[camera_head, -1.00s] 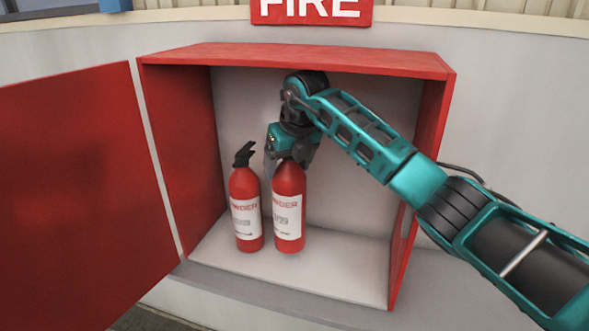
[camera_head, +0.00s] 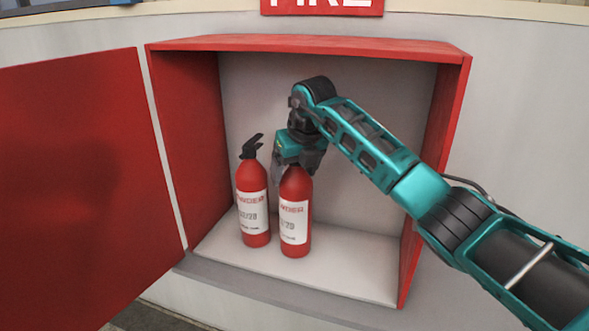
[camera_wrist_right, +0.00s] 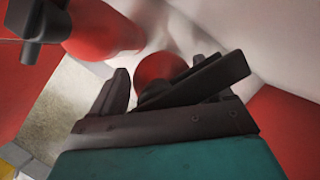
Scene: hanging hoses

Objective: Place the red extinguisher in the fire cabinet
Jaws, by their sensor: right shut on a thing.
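The open red fire cabinet (camera_head: 310,43) has a pale back and floor. Two red extinguishers with white labels are inside. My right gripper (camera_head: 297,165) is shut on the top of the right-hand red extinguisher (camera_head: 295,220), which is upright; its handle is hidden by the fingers. Its base is at or just above the cabinet floor; I cannot tell whether it touches. In the right wrist view its red body (camera_wrist_right: 160,68) shows between the fingers (camera_wrist_right: 172,88). My left gripper is not in view.
A second red extinguisher (camera_head: 252,205) with a black handle stands close on the left of the held one. The cabinet door (camera_head: 75,180) is swung open to the left. The cabinet floor is free on the right. A FIRE sign (camera_head: 322,5) hangs above.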

